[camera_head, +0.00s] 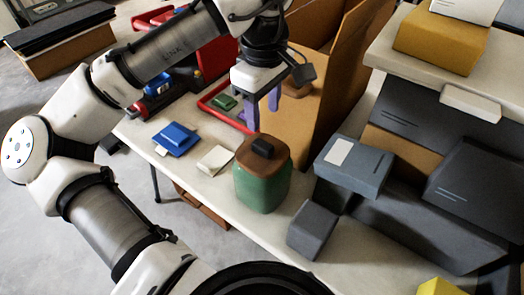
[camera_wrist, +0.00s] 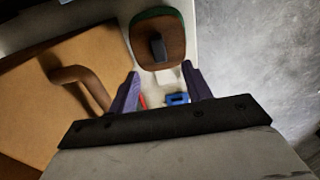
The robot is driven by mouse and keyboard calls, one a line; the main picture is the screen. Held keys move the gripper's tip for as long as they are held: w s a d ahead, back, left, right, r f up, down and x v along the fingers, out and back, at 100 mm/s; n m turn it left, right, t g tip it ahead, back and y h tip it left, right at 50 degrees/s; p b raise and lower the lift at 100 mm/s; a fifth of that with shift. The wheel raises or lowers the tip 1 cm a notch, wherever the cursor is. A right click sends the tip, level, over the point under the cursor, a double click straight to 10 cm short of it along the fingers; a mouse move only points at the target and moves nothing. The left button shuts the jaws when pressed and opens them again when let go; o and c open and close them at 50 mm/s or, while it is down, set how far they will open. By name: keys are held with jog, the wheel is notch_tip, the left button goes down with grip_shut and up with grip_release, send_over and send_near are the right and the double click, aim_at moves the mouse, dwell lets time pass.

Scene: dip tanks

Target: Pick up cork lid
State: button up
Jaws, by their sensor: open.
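The cork lid (camera_head: 277,159) is brown with a dark knob on top and sits on a green jar (camera_head: 262,190) on the table. In the wrist view the lid (camera_wrist: 145,27) is at the top, just beyond my fingertips, with its knob (camera_wrist: 158,48) facing me. My gripper (camera_head: 263,108) has two purple fingers, open and empty, pointing down. In the head view it hangs above and behind the jar, apart from the lid. In the wrist view the gripper (camera_wrist: 163,82) shows the table between its fingers.
A tall cardboard box (camera_head: 335,75) stands close to the right of my gripper. Grey boxes (camera_head: 354,166) crowd the right side. A blue item (camera_head: 176,138) and a white block (camera_head: 215,160) lie left of the jar. A red-rimmed tray (camera_head: 215,105) lies behind.

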aim_at(264, 145)
notch_tip(264, 145, down, 10)
jog(key=shift+w+d+r+p, duration=0.1)
jog(key=shift+w+p, duration=0.05)
jog(key=shift+p, duration=0.35)
jog(key=c, duration=1.1)
jog(key=shift+o, duration=0.2)
jog(key=shift+r, duration=0.1)
notch_tip(264, 145, up, 20)
jog(key=shift+f+b, duration=0.1)
jog(key=shift+b, duration=0.2)
grip_shut()
